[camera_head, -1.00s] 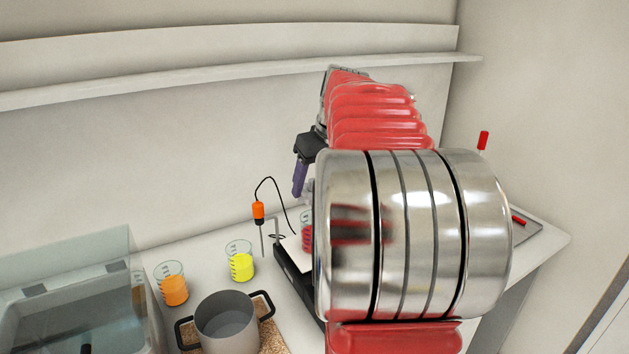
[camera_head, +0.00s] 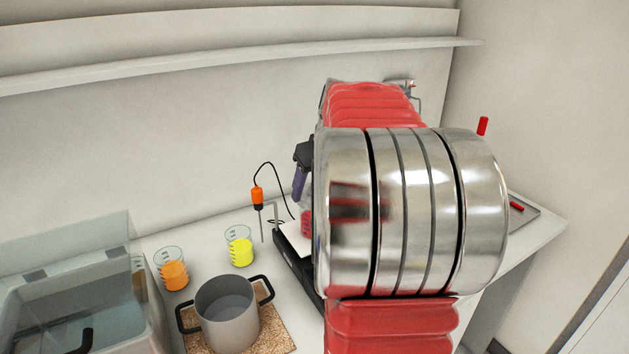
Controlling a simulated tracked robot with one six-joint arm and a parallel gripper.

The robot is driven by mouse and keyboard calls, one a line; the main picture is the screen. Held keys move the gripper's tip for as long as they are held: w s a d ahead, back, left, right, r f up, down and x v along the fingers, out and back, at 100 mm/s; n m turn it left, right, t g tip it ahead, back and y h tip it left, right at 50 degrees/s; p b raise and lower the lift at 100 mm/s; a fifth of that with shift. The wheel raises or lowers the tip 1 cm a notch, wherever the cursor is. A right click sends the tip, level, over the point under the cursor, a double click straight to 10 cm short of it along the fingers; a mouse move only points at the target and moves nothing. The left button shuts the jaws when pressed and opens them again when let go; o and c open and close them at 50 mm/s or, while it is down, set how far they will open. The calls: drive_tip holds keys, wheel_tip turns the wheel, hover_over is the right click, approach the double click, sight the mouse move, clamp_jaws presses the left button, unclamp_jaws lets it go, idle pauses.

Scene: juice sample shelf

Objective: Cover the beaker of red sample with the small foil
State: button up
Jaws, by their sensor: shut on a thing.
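The beaker of red sample (camera_head: 306,222) stands on a black stirrer-like device with a white top, left of my arm's big metal joint. Only a strip of its left side shows. My gripper (camera_head: 300,184) shows as a dark mount with a purple finger pointing down, just above and slightly left of the red beaker. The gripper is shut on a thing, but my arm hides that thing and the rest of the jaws. I cannot see the small foil anywhere, nor the red beaker's rim clearly.
An orange beaker (camera_head: 173,270) and a yellow beaker (camera_head: 239,247) stand on the left of the counter. A grey pot (camera_head: 227,325) sits on a cork mat in front. An orange-handled probe (camera_head: 257,197) hangs beside the black device (camera_head: 296,262). A glass-walled tank (camera_head: 70,262) stands far left.

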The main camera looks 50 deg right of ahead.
drive_tip(key=shift+f, duration=0.95)
drive_tip(key=o, duration=1.1)
drive_tip(key=v, duration=1.3)
drive_tip(key=shift+s+r, duration=0.2)
drive_tip(key=shift+r, duration=0.1)
